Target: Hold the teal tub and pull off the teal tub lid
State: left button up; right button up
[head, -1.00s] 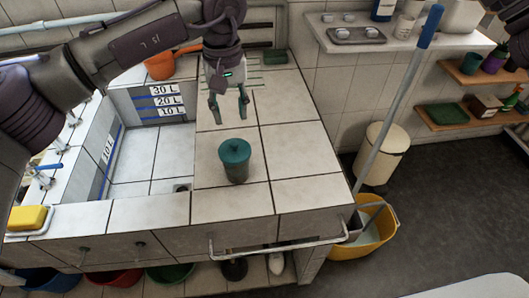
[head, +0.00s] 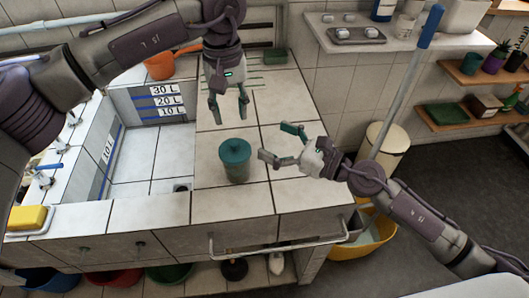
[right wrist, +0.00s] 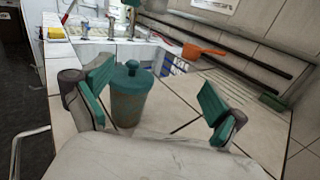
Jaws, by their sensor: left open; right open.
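The teal tub (head: 237,172) stands upright on the tiled counter, right of the sink basin. Its teal lid (head: 234,150) with a small knob sits on top. My left gripper (head: 229,109) is open and empty, pointing down above and behind the tub. My right gripper (head: 272,143) is open and empty, to the right of the tub with its fingers toward it. In the right wrist view the tub (right wrist: 128,103) and its lid (right wrist: 132,76) show ahead, nearer the left finger of the right gripper (right wrist: 155,100). I see no contact between either gripper and the tub.
The tiled basin (head: 140,170) lies to the left of the tub. An orange scoop (head: 160,66) is behind it. A yellow sponge (head: 27,217) lies at the front left. A metal rail (head: 275,246) runs along the counter's front. A yellow bucket (head: 365,245) stands on the floor at right.

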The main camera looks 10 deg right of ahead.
aim_at(248, 168)
jog(key=shift+n+g, duration=0.3)
jog(key=shift+n, duration=0.5)
jog(key=a+f, duration=0.1)
jog(key=f, duration=0.2)
jog(key=s+a+f, duration=0.1)
jog(key=f, duration=0.2)
jog(key=a+f, duration=0.1)
jog(key=f, duration=0.3)
jog(key=shift+s+a, duration=0.2)
jog(key=shift+s, duration=0.1)
pick_arm(q)
jog(key=shift+w, duration=0.1)
pick_arm(e)
jog(key=x, duration=0.5)
jog(key=shift+w+a, duration=0.15)
jog(key=shift+a, duration=0.1)
jog(key=shift+w+a, duration=0.3)
jog(key=shift+a, duration=0.15)
jog(key=shift+c, duration=0.4)
jog(key=c, duration=1.3)
